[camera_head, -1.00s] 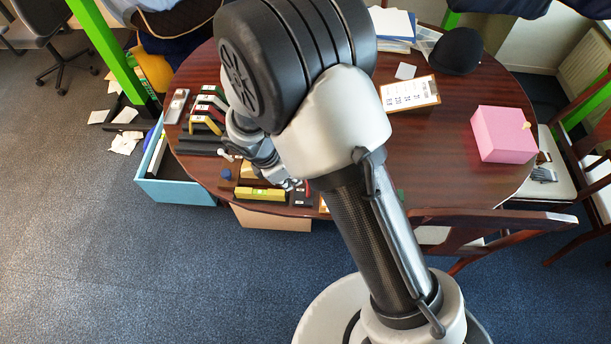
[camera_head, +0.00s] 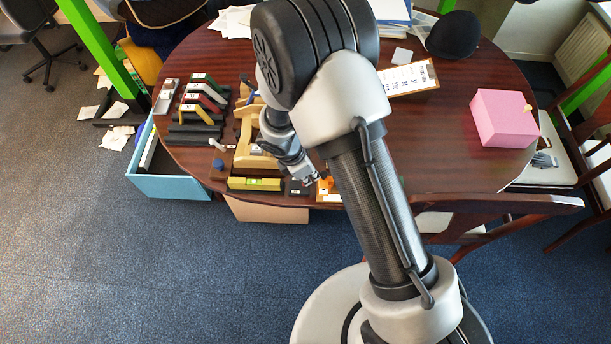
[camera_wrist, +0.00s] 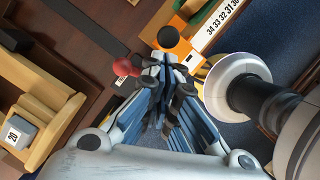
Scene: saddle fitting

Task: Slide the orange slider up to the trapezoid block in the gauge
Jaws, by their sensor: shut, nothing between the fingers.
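The orange slider (camera_wrist: 183,28), with a round black knob, lies at the top middle of the wrist view, beside a white number scale. It is a small orange patch in the head view (camera_head: 325,184). The gauge (camera_wrist: 226,26) carries the scale; its near end shows in the head view (camera_head: 328,197), partly behind my arm. My gripper (camera_wrist: 171,62) is shut and empty, its fingertips close to the knob; I cannot tell whether they touch. It also shows in the head view (camera_head: 311,178). I cannot make out a trapezoid block in the gauge.
A wooden fixture (camera_head: 243,133) with a grey block marked 20 (camera_wrist: 19,132) stands left of my gripper. A red knob (camera_wrist: 121,66) is close to the fingers. A yellow level (camera_head: 254,184) lies near the table edge. A pink box (camera_head: 503,118) stands far right.

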